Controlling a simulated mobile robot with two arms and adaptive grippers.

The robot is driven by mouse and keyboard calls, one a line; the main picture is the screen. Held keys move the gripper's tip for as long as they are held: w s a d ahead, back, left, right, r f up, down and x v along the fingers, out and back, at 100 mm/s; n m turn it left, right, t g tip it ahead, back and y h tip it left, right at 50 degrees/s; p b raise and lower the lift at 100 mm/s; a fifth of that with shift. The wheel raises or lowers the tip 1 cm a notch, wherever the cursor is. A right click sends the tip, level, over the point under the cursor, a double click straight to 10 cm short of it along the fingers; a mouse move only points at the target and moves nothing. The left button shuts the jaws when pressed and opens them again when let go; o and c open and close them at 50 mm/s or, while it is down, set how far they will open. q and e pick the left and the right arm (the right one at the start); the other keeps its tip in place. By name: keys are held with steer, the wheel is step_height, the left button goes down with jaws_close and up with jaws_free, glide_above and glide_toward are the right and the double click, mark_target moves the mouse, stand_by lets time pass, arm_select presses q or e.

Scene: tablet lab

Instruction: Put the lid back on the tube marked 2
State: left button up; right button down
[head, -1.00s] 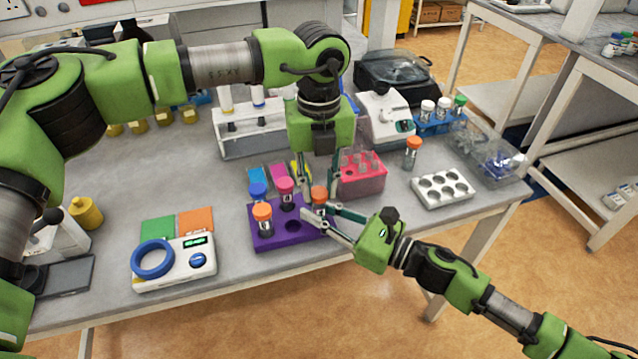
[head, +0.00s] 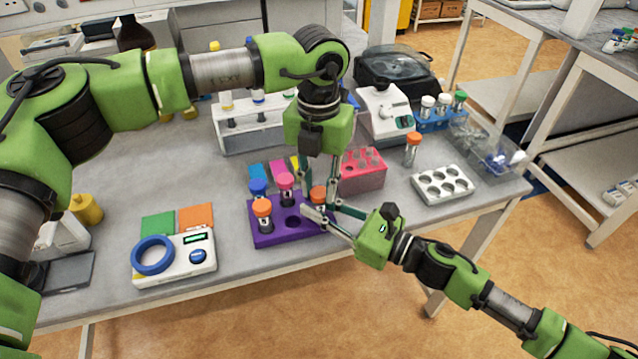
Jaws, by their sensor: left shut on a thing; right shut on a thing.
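The purple rack (head: 276,238) stands near the front edge of the bench and holds several capped tubes. At its right end is a tube with an orange lid (head: 318,192). My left gripper (head: 319,200) points straight down, its fingers on either side of this lid, shut on it. My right gripper (head: 318,209) reaches in from the right, lower down, and is shut on the tube under the lid. The fingers hide most of that tube. I cannot read a number on it, nor tell whether the lid is fully seated.
Beside it in the rack are tubes with blue (head: 258,187), pink (head: 286,180) and orange (head: 262,207) lids, and an empty hole. A pink rack (head: 362,178) stands close behind right. A white rack (head: 442,190) lies further right. A scale (head: 180,262) with blue tape stands left.

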arm_select(q)
steer(key=m, duration=0.3)
steer(key=shift+m, duration=0.4)
steer(key=m, duration=1.5)
steer(key=shift+m, duration=0.3)
steer(key=m, duration=0.3)
steer(key=shift+w+m, duration=0.1)
steer(key=shift+m, duration=0.2)
steer(key=m, duration=0.8)
steer(key=shift+f+m, duration=0.1)
steer(key=shift+m, duration=0.3)
steer(key=m, duration=0.5)
steer(key=o, duration=0.8)
steer(key=shift+c, duration=0.2)
